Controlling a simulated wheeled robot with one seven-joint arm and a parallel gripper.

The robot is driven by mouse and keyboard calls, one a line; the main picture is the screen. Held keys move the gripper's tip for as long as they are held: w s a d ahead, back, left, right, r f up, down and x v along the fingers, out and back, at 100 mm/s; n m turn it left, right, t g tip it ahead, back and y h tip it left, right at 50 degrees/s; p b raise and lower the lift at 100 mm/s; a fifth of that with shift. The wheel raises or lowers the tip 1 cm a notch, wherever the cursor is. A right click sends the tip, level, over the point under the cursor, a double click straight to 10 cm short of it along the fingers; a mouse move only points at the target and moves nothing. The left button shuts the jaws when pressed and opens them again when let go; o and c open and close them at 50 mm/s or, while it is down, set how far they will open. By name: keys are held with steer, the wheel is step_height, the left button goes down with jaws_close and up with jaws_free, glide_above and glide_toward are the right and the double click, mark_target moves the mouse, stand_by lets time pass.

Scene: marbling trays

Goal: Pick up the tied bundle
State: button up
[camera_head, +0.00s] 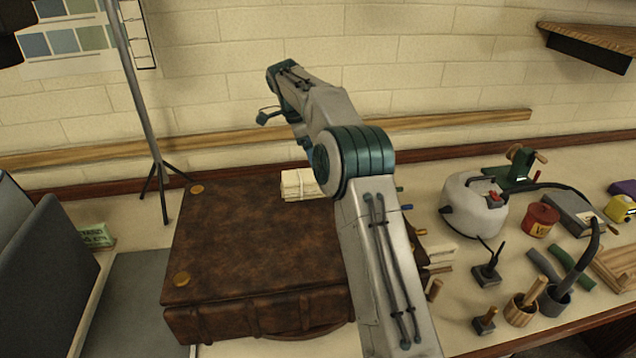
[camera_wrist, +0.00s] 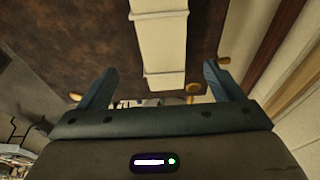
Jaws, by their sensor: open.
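The tied bundle (camera_head: 300,184) is a small cream stack with string around it. It lies on top of the brown leather case (camera_head: 255,235), near its back edge. In the wrist view the bundle (camera_wrist: 160,45) is a long pale block with two ties across it, lying between the two fingers in the picture. My gripper (camera_wrist: 160,69) is open and empty, with a blue-teal finger on each side. In the head view my gripper (camera_head: 284,130) appears above and behind the bundle, partly hidden by my arm. The gap between fingers and bundle is hard to judge.
A tripod stand (camera_head: 160,165) rises left of the case, beside a small green box (camera_head: 96,236). A grey-white pot (camera_head: 474,206), a red tin (camera_head: 541,220) and several tools crowd the bench on the right. The wall is close behind the case.

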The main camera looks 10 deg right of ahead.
steer(key=x, duration=0.4)
steer(key=shift+d+f, duration=0.15)
steer(key=shift+f, duration=0.2)
steer(key=shift+a+p+x, duration=0.15)
steer(key=shift+p+x, duration=0.4)
steer(key=shift+x, duration=0.95)
steer(key=shift+a+p+x, duration=0.15)
steer(key=shift+p+x, duration=0.4)
steer(key=shift+x, duration=0.95)
steer(key=shift+w+f, duration=0.1)
steer(key=shift+w, duration=0.05)
steer(key=c, duration=1.3)
steer(key=shift+r, duration=0.2)
steer(key=shift+c, duration=0.2)
